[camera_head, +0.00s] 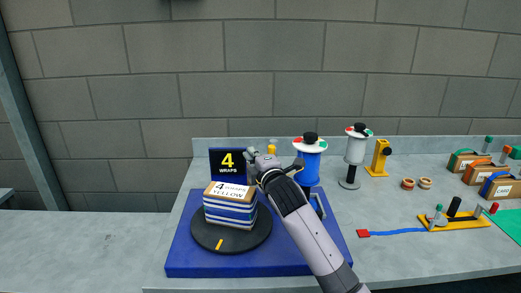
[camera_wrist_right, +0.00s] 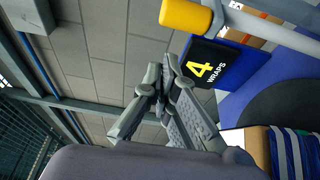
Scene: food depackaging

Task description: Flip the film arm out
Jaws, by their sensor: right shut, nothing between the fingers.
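The film arm shows in the right wrist view as a pale rod (camera_wrist_right: 265,32) with a yellow end (camera_wrist_right: 186,15). In the head view only a small yellow tip (camera_head: 272,146) shows behind my right gripper; the rest is hidden. My right gripper (camera_head: 251,155) is shut and empty, in front of the sign and above the wrapped stack. In the wrist view its closed fingers (camera_wrist_right: 162,72) are below and left of the yellow end, apart from it in the picture. A blue film roll (camera_head: 311,160) stands right of the gripper, partly behind my arm. My left gripper is not in view.
A blue and white wrapped stack (camera_head: 230,213) sits on a dark turntable (camera_head: 258,238) on a blue base (camera_head: 190,262). A "4 WRAPS" sign (camera_head: 227,171) stands behind. A white roll (camera_head: 356,150), yellow stand (camera_head: 379,160) and labelled boxes (camera_head: 502,190) are rightward. The left worktop is clear.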

